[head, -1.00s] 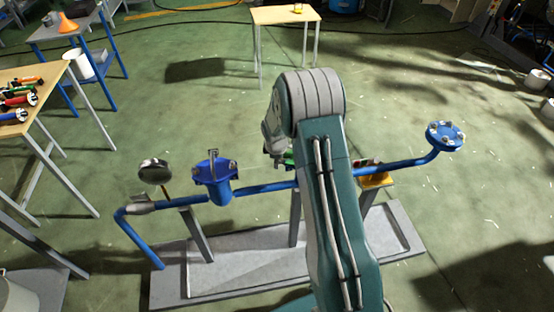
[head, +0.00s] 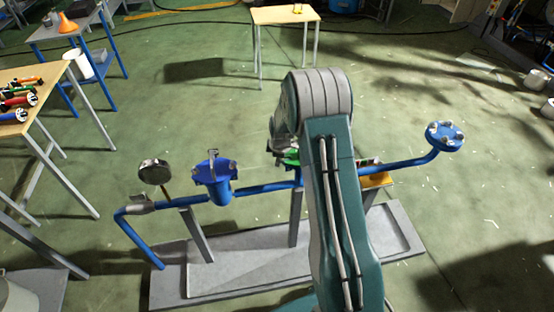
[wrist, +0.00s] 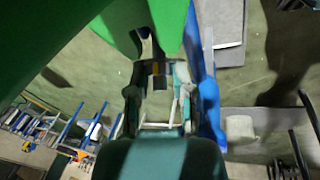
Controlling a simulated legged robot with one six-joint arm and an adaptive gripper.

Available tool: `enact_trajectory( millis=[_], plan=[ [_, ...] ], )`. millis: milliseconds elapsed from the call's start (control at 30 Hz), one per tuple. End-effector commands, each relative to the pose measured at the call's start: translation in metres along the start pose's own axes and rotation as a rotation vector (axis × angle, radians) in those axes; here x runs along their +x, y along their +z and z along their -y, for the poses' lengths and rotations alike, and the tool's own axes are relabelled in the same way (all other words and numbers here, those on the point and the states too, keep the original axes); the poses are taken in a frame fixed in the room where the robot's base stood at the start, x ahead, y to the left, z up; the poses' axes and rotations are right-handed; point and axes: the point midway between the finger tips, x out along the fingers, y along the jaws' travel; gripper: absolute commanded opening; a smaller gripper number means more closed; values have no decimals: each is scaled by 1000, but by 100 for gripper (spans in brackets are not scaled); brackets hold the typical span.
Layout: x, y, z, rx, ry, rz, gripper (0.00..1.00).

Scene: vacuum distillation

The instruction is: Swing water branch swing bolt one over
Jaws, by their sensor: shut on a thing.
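The blue flanged pot (head: 214,172) stands on the blue water pipe (head: 265,188), left of my arm in the head view. A pale bolt (head: 213,155) stands up at its lid, and other bolts sit around the rim; which is bolt one I cannot tell. Green also shows beside my arm in the head view (head: 291,157). The contact is dark and hard to make out.
A round gauge (head: 154,171) stands left of the pot. A blue flange (head: 445,136) tops the pipe's right end. A grey tray (head: 235,278) lies below. A table with coloured-handled tools (head: 20,98) is at left. Open green floor lies behind.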

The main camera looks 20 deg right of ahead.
Motion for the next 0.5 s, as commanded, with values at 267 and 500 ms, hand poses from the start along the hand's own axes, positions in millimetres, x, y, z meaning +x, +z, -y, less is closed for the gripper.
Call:
enact_trajectory(
  millis=[267, 500],
  plan=[
    [0, 2, 0, 6, -8, -29, 0],
    [0, 1, 0, 6, -7, -29, 34]
  ],
)
